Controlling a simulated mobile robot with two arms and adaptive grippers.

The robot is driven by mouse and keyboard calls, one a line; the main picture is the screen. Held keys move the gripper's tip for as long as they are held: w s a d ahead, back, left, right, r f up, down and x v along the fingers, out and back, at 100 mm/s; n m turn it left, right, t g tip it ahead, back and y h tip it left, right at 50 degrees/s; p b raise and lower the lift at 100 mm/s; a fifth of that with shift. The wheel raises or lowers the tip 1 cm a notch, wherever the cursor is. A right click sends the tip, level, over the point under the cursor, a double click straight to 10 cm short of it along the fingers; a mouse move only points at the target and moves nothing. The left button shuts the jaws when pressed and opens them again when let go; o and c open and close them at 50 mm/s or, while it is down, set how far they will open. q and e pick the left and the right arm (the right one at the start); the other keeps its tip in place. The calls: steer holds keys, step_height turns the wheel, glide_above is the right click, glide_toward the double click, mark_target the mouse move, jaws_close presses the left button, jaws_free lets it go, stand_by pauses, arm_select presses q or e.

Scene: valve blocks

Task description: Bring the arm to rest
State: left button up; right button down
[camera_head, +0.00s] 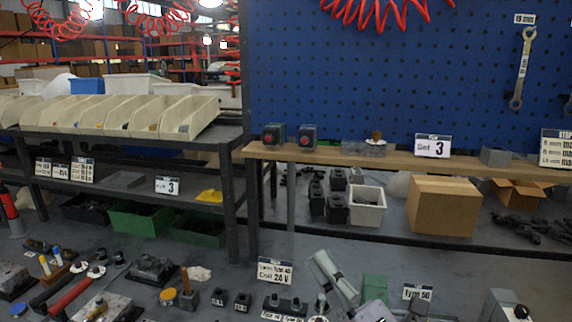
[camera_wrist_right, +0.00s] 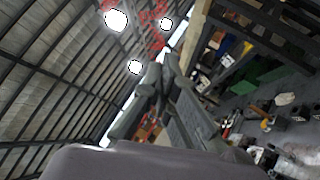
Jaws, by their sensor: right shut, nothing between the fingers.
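My right gripper (camera_head: 322,262) shows at the bottom centre of the head view, with its grey fingers angled up and to the left. In the right wrist view the gripper (camera_wrist_right: 161,78) has its fingers together with nothing between them. The wrist is tilted, so the roof and lamps fill much of that view. The rest of my right arm is cut off by the bottom edge of the head view. My left gripper is not in view.
Valve parts and labels, including a 24 V card (camera_head: 275,270) and a green block (camera_head: 375,289), surround the gripper. A wooden shelf (camera_head: 400,160) runs behind under the blue pegboard (camera_head: 400,80). A dark rack with cream bins (camera_head: 150,116) stands left.

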steer(key=s+d+f+m+g+h, duration=0.25)
steer(key=d+f+m+h, duration=0.35)
steer(key=f+m, duration=0.4)
steer(key=s+d+f+m+g+h, duration=0.2)
steer(key=d+f+m+g+h, duration=0.2)
steer(key=d+f+m+h, duration=0.55)
steer(key=s+a+f+m+g+y, duration=0.1)
steer(key=s+f+m+g+y, duration=0.3)
steer(key=s+f+g, duration=0.9)
steer(key=s+f+t, duration=0.1)
steer(key=s+f, duration=0.3)
steer(key=f, duration=1.1)
steer(key=s+f+t, duration=0.2)
steer(key=s+f, duration=0.1)
steer(key=f, duration=1.1)
steer(key=s+d+f+g+h, duration=0.1)
steer(key=s+d+f, duration=0.1)
steer(key=s+f, duration=1.4)
steer(key=shift+s+d+f+g, duration=0.3)
steer(key=shift+s+f+g, duration=0.1)
steer(key=shift+s, duration=0.1)
steer(key=shift+m, duration=0.25)
